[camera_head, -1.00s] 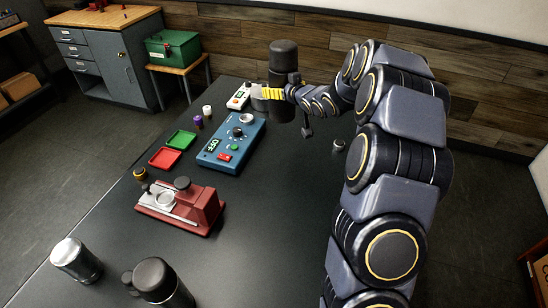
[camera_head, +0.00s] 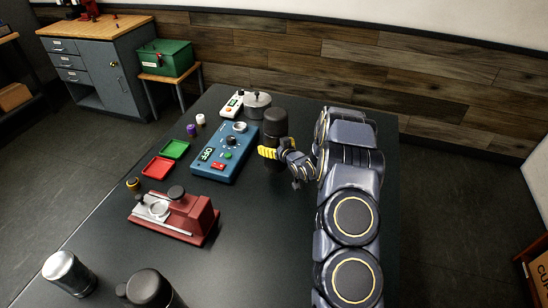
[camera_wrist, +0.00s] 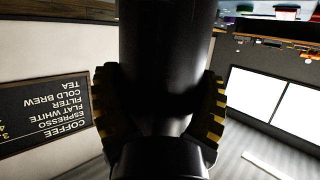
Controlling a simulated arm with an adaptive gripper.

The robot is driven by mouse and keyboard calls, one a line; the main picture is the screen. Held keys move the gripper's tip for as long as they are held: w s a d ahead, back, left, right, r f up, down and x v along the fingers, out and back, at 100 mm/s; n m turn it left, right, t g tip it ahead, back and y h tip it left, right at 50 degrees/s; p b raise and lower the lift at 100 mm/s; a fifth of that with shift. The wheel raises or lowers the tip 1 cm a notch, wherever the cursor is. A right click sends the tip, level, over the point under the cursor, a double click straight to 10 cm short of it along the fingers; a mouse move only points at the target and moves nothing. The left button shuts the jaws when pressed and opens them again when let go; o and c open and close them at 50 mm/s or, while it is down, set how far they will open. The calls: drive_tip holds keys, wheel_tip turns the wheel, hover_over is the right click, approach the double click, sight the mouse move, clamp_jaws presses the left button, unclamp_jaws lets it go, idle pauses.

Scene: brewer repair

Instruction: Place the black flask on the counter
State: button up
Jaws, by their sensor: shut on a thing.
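The black flask (camera_head: 275,122) is upright at the far part of the dark counter (camera_head: 262,222), right of the blue control box. My gripper (camera_head: 272,153) is around its middle, and its yellow pads are shut on it. In the wrist view the flask (camera_wrist: 165,60) fills the middle between the two yellow-and-black fingers (camera_wrist: 160,110). The fingers press on it from both sides. I cannot tell whether its base touches the counter.
A lidded metal pot (camera_head: 257,106) and a white device (camera_head: 232,104) stand behind the blue box (camera_head: 224,155). A red machine (camera_head: 175,215), a silver canister (camera_head: 68,272) and another dark lidded vessel (camera_head: 148,288) stand nearer. The counter's middle front is clear.

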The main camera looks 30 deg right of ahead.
wheel_tip(320, 180, down, 4)
drive_tip(key=shift+f, duration=0.1)
idle(0.4)
drive_tip(key=o, duration=1.1)
drive_tip(key=shift+c, duration=0.2)
